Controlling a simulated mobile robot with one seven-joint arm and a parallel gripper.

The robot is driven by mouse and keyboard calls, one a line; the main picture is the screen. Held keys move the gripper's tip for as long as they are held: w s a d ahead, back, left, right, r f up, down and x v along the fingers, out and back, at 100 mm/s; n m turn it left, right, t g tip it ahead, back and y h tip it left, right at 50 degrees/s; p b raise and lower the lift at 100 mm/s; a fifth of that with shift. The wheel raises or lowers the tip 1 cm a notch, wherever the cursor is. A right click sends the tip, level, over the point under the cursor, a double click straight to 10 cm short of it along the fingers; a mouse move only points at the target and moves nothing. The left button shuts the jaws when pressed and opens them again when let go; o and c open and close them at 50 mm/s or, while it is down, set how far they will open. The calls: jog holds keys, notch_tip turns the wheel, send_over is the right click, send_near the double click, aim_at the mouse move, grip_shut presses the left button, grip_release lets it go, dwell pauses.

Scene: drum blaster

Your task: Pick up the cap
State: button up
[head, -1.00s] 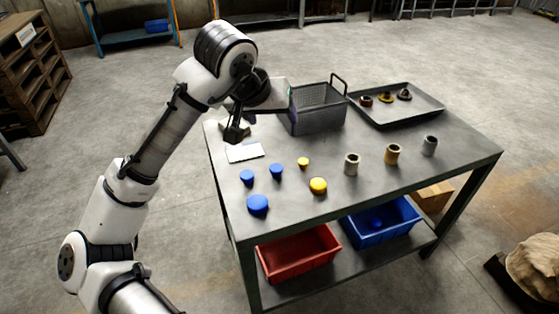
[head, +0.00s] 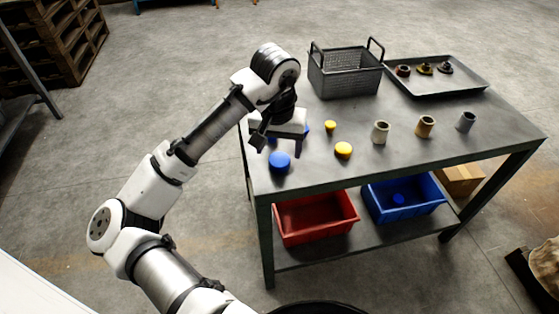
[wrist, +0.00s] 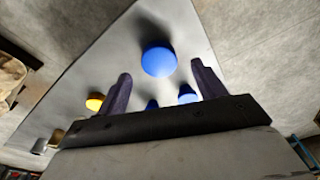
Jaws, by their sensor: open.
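Several blue and yellow caps stand on the grey table (head: 400,150). The large blue cap (head: 279,161) is near the table's left front. It is also in the wrist view (wrist: 158,60), just past and between the fingertips. My gripper (head: 279,146) is open and empty, above the table by this cap. Its two dark fingers show in the wrist view (wrist: 160,72). Two smaller blue caps (wrist: 187,94) are partly hidden behind my gripper in the head view. A large yellow cap (head: 343,149) and a small yellow cap (head: 330,126) sit to the right.
Three short cylinders (head: 381,132) stand right of the caps. A wire basket (head: 345,75) and a dark tray (head: 440,88) with small parts are at the back. A red bin (head: 315,217) and a blue bin (head: 403,197) sit on the lower shelf.

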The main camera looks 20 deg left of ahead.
aim_at(279, 159)
jog(key=f, duration=0.4)
jog(key=shift+w, duration=0.3)
jog(key=c, duration=1)
